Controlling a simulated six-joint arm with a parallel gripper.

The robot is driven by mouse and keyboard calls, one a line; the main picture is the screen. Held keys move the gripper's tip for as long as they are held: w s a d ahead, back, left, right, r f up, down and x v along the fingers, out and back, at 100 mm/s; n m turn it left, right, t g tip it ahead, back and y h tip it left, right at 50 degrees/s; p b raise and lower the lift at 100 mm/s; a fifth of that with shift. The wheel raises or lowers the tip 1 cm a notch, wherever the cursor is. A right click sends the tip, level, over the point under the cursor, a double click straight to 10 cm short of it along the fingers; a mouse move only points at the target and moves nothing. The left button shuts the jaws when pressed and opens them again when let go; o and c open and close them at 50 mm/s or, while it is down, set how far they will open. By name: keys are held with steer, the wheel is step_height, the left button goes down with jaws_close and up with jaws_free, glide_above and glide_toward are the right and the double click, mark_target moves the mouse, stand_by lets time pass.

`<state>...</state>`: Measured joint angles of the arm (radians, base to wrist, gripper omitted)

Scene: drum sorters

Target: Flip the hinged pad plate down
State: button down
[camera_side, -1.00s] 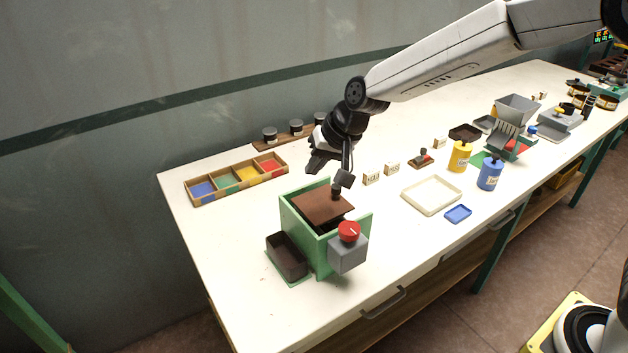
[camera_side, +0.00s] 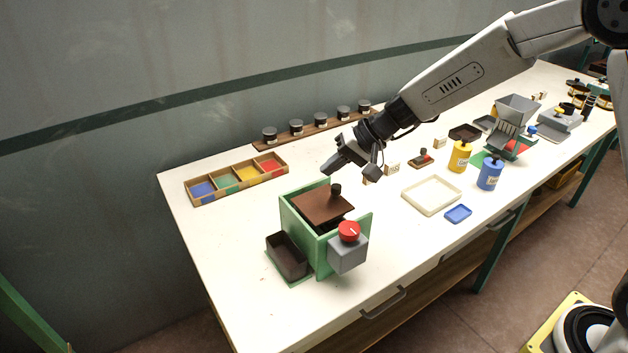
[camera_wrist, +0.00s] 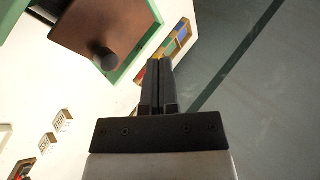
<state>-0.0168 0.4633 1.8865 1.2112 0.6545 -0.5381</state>
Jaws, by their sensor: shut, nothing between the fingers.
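The pad plate (camera_side: 320,207) is a brown square plate with a black knob (camera_side: 335,190) near its back corner. It lies across the top of a green open-topped box (camera_side: 298,222), roughly flat; I cannot tell whether it is slightly tilted. In the wrist view the plate (camera_wrist: 105,25) and knob (camera_wrist: 104,58) show at the upper left. My gripper (camera_side: 329,169) is shut and empty, above and behind the box, apart from the knob. In the wrist view the closed fingers (camera_wrist: 158,64) point past the plate's right side.
A grey block with a red dial (camera_side: 348,231) is on the box's front, and a dark bin (camera_side: 287,270) at its left. A colored compartment tray (camera_side: 192,202), small cartons (camera_side: 392,167) and a cream tray (camera_side: 407,194) stand around.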

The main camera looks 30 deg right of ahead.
mark_target(333, 186)
steer(key=shift+d+f+m+y, duration=0.3)
steer(key=shift+d+f+y, duration=0.45)
steer(key=shift+d+y, duration=0.15)
steer(key=shift+d+f+m+t+y, duration=0.2)
steer(key=shift+d+f+y, duration=0.4)
steer(key=shift+f, duration=0.25)
steer(key=shift+d+f+m+t+y, duration=0.1)
steer(key=shift+d+f+t+y, duration=0.1)
steer(key=shift+d+f+y, duration=0.5)
steer(key=shift+a+f, duration=0.15)
steer(key=shift+f, duration=0.05)
steer(key=shift+r, duration=0.15)
steer(key=s+d+r, duration=0.4)
steer(key=d+r, duration=0.3)
steer(key=d, duration=0.1)
steer(key=shift+d+r, duration=0.15)
steer(key=shift+r, duration=0.15)
